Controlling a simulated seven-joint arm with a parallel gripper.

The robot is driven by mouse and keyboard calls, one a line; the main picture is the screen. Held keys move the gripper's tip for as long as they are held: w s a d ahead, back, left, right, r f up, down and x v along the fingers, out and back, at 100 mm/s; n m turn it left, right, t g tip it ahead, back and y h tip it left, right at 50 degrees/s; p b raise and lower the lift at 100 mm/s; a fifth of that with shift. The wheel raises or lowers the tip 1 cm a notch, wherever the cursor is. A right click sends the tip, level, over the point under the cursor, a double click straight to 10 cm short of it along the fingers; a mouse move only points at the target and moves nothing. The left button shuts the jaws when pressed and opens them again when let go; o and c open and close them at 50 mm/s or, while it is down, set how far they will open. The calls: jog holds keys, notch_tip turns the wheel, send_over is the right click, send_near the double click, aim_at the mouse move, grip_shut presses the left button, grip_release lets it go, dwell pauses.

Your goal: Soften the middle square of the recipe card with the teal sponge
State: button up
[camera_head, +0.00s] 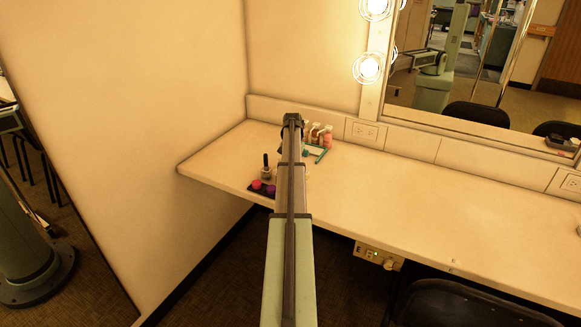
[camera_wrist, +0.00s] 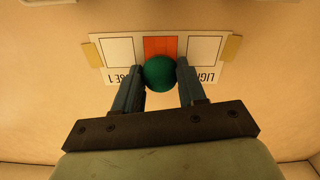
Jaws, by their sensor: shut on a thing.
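My gripper (camera_wrist: 160,75) shows in the wrist view, with its two fingers shut on the round teal sponge (camera_wrist: 160,74). The recipe card (camera_wrist: 121,76) lies just beyond the fingertips, with tan tape at its two ends. It has a row of three squares: a white left one, an orange-red middle square (camera_wrist: 160,46) with faint vertical streaks, and a white right one. The sponge overlaps the lower edge of the middle square in the picture; I cannot tell whether it touches the card. Sponge and fingers hide part of the card's lettering. In the head view my arm hides the card and sponge.
The pale counter (camera_head: 400,200) runs along the wall under a mirror (camera_head: 490,70) with bulbs. Small bottles (camera_head: 327,137) and a teal-edged item (camera_head: 317,153) stand near my arm. The counter's right is mostly clear.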

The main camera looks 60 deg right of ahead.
jog(key=shift+a, duration=1.95)
jog(key=shift+r, duration=0.2)
notch_tip(320, 180, up, 7)
jog(key=shift+w+f, duration=0.15)
